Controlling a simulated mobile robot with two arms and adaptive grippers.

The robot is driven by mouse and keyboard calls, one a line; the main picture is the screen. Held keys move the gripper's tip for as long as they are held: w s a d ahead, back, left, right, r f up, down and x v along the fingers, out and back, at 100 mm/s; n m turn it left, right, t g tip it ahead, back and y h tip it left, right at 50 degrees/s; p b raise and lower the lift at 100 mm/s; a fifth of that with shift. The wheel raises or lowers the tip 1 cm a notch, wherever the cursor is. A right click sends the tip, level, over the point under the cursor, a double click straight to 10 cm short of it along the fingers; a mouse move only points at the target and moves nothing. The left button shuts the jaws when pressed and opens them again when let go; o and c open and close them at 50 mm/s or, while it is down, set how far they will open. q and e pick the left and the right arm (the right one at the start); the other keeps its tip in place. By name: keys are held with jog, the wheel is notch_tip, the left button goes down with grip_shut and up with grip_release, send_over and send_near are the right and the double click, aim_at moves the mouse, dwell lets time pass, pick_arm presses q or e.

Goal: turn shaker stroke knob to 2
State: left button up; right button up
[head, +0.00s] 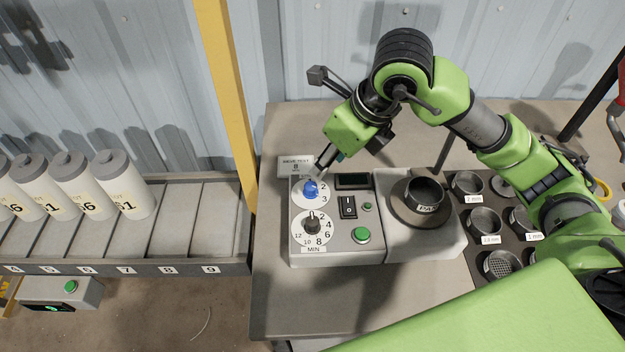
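The shaker control box (345,240) stands on the table. Its blue stroke knob (309,188) sits at the upper left on a white dial, where the 2 and 3 show to its right. My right gripper (316,178) reaches down from the upper right, its fingertips at the blue knob. The fingertips are small and partly overlap the knob, so I cannot tell whether they grip it. The knob's pointer direction is not clear. My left gripper is not in view.
Below is a black minute knob (312,223). A rocker switch (348,207) and green button (361,235) sit to the right. The shaker with its pan (424,195) and several sieves (485,222) stand further right. Several bottles (123,185) stand on the left rack.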

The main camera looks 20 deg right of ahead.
aim_at(311, 185)
jog(key=p+x, duration=0.2)
jog(key=x, duration=0.9)
jog(key=shift+w+f, duration=0.1)
jog(key=shift+f, duration=0.1)
grip_shut()
